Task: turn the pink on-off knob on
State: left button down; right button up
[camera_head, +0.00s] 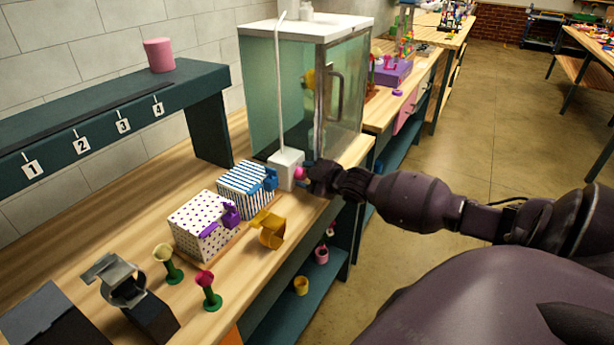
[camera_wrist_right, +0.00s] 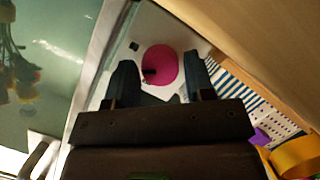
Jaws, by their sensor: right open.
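The pink on-off knob (camera_head: 300,173) is on the side of a small white box (camera_head: 285,166) at the front of the glass cabinet. In the right wrist view the knob (camera_wrist_right: 160,66) is a round pink disc with a dark mark, on a white face. My right gripper (camera_head: 312,178) is right at the knob in the head view. In the right wrist view its two dark fingers (camera_wrist_right: 158,76) are apart, one on each side of the knob. I cannot tell whether they touch it. My left gripper is not in view.
The glass cabinet (camera_head: 345,88) stands behind the white box. A striped box (camera_head: 240,195) and a dotted box (camera_head: 198,229) with ribbons stand left of it. A yellow tape piece (camera_head: 270,230) lies near the table's front edge. Open floor is at the right.

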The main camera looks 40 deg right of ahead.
jog(key=shift+c, duration=0.3)
jog(key=c, duration=0.6)
